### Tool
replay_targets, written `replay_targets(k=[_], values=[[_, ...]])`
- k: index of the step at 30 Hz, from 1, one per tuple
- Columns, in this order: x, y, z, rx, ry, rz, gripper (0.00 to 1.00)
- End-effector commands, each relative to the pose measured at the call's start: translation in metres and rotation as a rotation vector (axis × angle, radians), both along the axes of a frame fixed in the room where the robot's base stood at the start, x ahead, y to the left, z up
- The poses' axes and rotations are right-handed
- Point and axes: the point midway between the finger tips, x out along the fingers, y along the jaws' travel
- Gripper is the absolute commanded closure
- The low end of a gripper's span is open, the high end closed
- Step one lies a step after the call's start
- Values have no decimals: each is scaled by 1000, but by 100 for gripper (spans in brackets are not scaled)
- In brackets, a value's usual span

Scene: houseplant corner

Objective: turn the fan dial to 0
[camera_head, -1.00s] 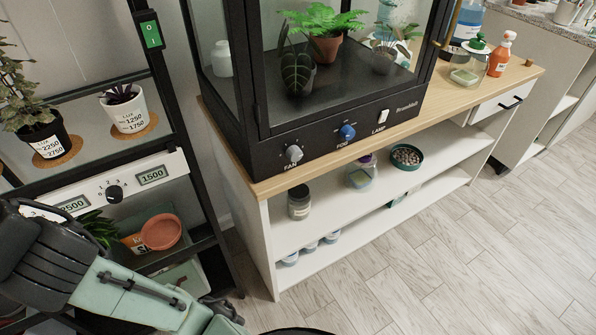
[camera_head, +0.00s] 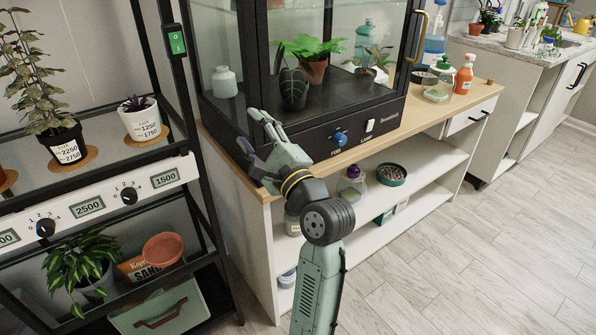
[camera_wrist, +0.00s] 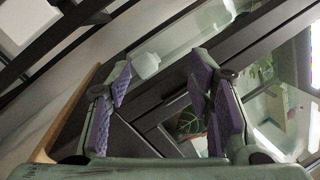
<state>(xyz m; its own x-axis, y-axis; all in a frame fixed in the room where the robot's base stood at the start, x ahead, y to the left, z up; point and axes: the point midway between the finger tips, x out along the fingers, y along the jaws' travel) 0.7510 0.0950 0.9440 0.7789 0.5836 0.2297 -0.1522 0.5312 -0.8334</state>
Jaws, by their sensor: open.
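The fan dial is hidden behind my gripper (camera_head: 249,131) in the head view, and I cannot make it out in the wrist view. My gripper is open and empty, in front of the left part of the black cabinet's (camera_head: 393,124) lower panel. In the wrist view its purple-padded fingers (camera_wrist: 160,88) are spread apart, with the dark cabinet frame beyond and between them. I cannot tell whether a finger touches the cabinet.
The blue fog knob (camera_head: 340,138) and white lamp switch (camera_head: 370,125) are to the right on the same panel. The cabinet stands on a wood-topped bench (camera_head: 415,123). A black plant rack (camera_head: 190,100) with dials (camera_head: 129,195) is close on the left. Open floor lies at right.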

Motion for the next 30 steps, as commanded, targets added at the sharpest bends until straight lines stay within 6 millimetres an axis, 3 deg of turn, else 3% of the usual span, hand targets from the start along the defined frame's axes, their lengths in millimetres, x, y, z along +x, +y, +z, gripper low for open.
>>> replay_targets(k=[1,6,11,17,30], values=[[5,-35,-30,85,129,-1,53],[-4,-116,-96,383,484,25,53],[-17,-148,-122,531,636,37,53],[-5,-141,-124,555,660,46,53],[59,-99,-123,552,657,43,53]])
